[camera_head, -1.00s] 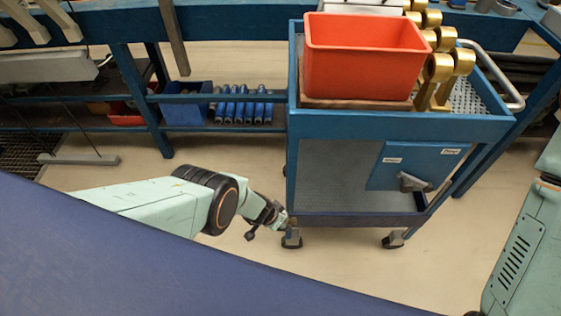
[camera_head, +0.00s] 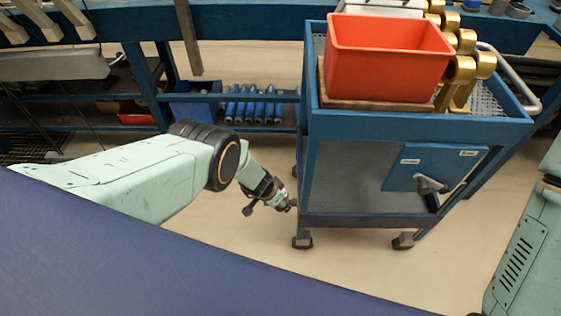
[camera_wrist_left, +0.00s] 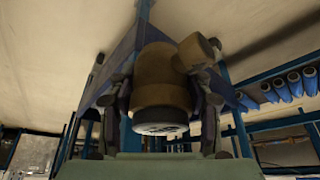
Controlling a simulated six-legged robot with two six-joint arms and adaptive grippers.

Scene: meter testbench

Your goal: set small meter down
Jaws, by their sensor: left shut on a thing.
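The small meter (camera_wrist_left: 160,80) fills the middle of the left wrist view, with a brownish round body, a stub at its upper right and a pale disc at its lower end. My left gripper's fingers stand on both sides of it and are shut on it. In the head view my left gripper (camera_head: 286,203) is low, beside the front left corner of the blue cart (camera_head: 412,128). The meter is hard to make out there. Whether the gripper touches the cart I cannot tell. My right gripper is out of view.
A red bin (camera_head: 387,58) and several brass meters (camera_head: 462,70) stand on the cart's top. Its lower shelf (camera_head: 350,195) looks empty. A blue box (camera_head: 195,108) and several blue cylinders (camera_head: 253,105) sit on a rack behind. Light floor (camera_head: 350,275) is clear in front.

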